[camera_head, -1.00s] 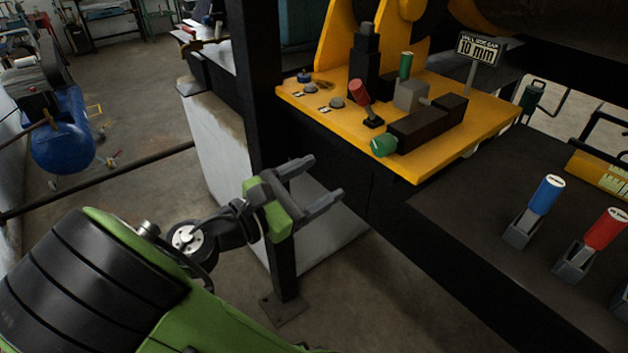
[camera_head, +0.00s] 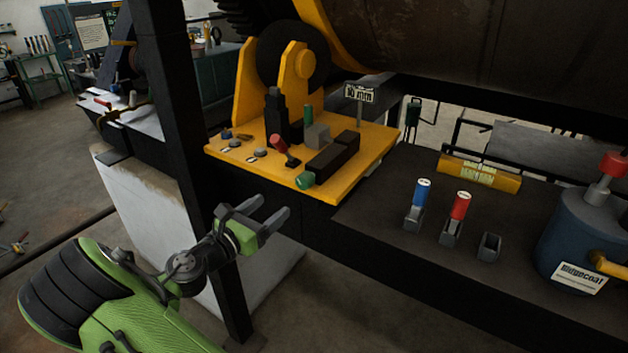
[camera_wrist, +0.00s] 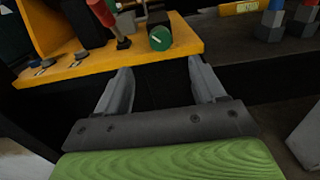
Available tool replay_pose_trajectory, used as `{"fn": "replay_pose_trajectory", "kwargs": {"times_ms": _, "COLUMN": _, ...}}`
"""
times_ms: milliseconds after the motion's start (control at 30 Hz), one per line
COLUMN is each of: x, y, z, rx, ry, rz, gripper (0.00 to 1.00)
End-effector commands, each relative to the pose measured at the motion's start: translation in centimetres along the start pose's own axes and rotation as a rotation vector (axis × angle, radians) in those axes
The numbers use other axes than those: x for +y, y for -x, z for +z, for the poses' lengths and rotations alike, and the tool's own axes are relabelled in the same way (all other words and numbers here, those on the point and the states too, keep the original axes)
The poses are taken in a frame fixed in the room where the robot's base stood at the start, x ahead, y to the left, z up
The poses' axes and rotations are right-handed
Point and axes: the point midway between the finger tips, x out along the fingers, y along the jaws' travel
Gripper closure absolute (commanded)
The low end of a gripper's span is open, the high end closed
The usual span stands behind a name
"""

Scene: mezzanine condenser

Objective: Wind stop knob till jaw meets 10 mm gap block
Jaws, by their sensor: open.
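The green stop knob (camera_head: 305,181) sits at the front end of a dark block (camera_head: 333,157) on a yellow plate (camera_head: 348,187). It also shows in the wrist view (camera_wrist: 160,38), ahead of the fingers, with a pale line on its face. A grey block (camera_head: 317,136) with a green peg (camera_head: 308,112) on top stands beside the dark block. A sign (camera_head: 359,94) behind reads 10 mm. My gripper (camera_head: 270,208) is open and empty, in front of and below the plate's edge, apart from the knob. Whether the jaw touches the grey block cannot be told.
A red-handled lever (camera_head: 279,144) and small buttons (camera_head: 260,153) are left of the knob. A black post (camera_head: 185,150) stands close behind my arm. On the dark bench are blue (camera_head: 422,192) and red (camera_head: 460,205) handled tools in holders and a blue pot (camera_head: 583,238).

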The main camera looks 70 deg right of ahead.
Motion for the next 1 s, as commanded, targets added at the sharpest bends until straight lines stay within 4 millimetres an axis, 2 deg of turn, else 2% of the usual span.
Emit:
{"fn": "replay_pose_trajectory", "kwargs": {"times_ms": 300, "x": -0.3, "y": -8.2, "z": 0.1, "rx": -0.003, "ry": -0.003, "rz": -0.008, "gripper": 0.31}}
{"fn": "replay_pose_trajectory", "kwargs": {"times_ms": 500, "x": -0.2, "y": -12.4, "z": 0.1, "rx": -0.004, "ry": -0.003, "rz": -0.005, "gripper": 0.31}}
{"fn": "replay_pose_trajectory", "kwargs": {"times_ms": 667, "x": -0.2, "y": -13.8, "z": 0.0, "rx": -0.003, "ry": -0.001, "rz": -0.002, "gripper": 0.31}}
{"fn": "replay_pose_trajectory", "kwargs": {"times_ms": 900, "x": -0.1, "y": -14.0, "z": 0.0, "rx": -0.003, "ry": -0.001, "rz": -0.001, "gripper": 0.31}}
{"fn": "replay_pose_trajectory", "kwargs": {"times_ms": 1000, "x": -0.1, "y": -14.0, "z": -0.1, "rx": -0.003, "ry": -0.001, "rz": -0.002, "gripper": 0.45}}
